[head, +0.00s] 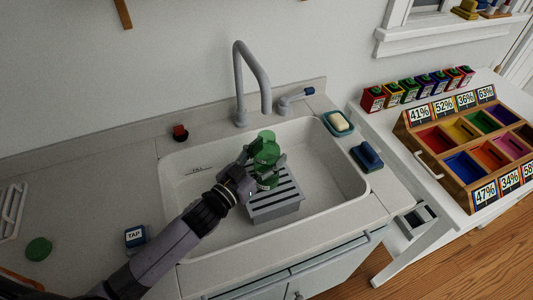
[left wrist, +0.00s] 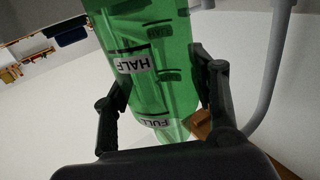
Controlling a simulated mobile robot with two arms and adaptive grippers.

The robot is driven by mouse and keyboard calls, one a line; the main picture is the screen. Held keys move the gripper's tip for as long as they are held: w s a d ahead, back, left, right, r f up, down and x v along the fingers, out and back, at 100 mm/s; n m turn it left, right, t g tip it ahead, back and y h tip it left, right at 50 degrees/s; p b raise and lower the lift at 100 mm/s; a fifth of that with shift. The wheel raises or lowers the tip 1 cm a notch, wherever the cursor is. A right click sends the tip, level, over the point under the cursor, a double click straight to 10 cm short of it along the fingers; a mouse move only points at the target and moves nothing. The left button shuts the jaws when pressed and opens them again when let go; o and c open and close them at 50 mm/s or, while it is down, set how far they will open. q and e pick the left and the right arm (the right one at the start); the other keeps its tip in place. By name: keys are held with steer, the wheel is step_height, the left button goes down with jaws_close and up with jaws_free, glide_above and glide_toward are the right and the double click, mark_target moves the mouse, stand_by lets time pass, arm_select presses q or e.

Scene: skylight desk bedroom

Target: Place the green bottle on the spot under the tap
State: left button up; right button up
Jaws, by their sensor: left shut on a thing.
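The green bottle (head: 266,150) is in the sink (head: 335,165), below the spout end of the tap (head: 249,62). My left gripper (head: 255,176) is shut around it. In the left wrist view the see-through green bottle (left wrist: 150,35) sits between both fingers, with HALF and FULL labels showing. A grey slatted stand (head: 275,208) is in the sink under the bottle. The bottle's base is partly hidden by the gripper, and I cannot tell whether it touches the stand. My right gripper is not in view.
A tap lever (head: 296,97) is right of the tap. A soap dish (head: 337,123) and a blue item (head: 367,156) sit on the right rim. A TAP card (head: 135,236) and green disc (head: 39,249) lie on the left counter. A sorting box (head: 432,161) stands at right.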

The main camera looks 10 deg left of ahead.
arm_select(q)
steer(key=shift+f, duration=0.15)
steer(key=o, duration=1.2)
steer(key=shift+s+a, duration=0.1)
steer(key=shift+s, duration=0.1)
steer(key=b+v, duration=0.1)
steer(key=v, duration=1)
steer(key=shift+s+a+b, duration=0.15)
steer(key=shift+s+b, duration=0.1)
steer(key=shift+b, duration=0.15)
steer(key=shift+r, duration=0.3)
